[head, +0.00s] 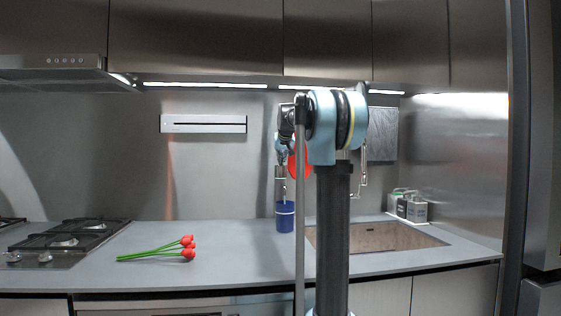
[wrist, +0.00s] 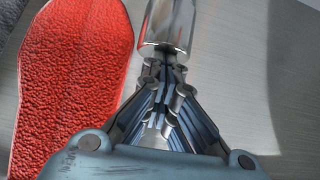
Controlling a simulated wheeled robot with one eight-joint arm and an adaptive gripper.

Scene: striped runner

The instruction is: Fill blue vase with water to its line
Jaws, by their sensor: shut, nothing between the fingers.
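The blue vase (head: 285,218) stands upright on the counter just left of the sink, with a pale line around it. A grey metal cylinder (head: 280,187) is directly above it, partly in front of the vase's upper area; a thin pale streak shows beside it, and I cannot tell whether it is water. My gripper (wrist: 170,78) is shut and empty in the wrist view, its fingertips at the near end of a shiny metal cylinder (wrist: 168,25). I cannot tell whether they touch it. The water level inside the vase is hidden.
Red tulips (head: 188,246) lie on the counter at left, near the stove (head: 70,240). A red mitt (wrist: 70,75) hangs beside my gripper; it also shows in the head view (head: 300,163). The sink (head: 380,237) is at right, with containers (head: 412,207) behind it. The counter (head: 235,262) is clear in front.

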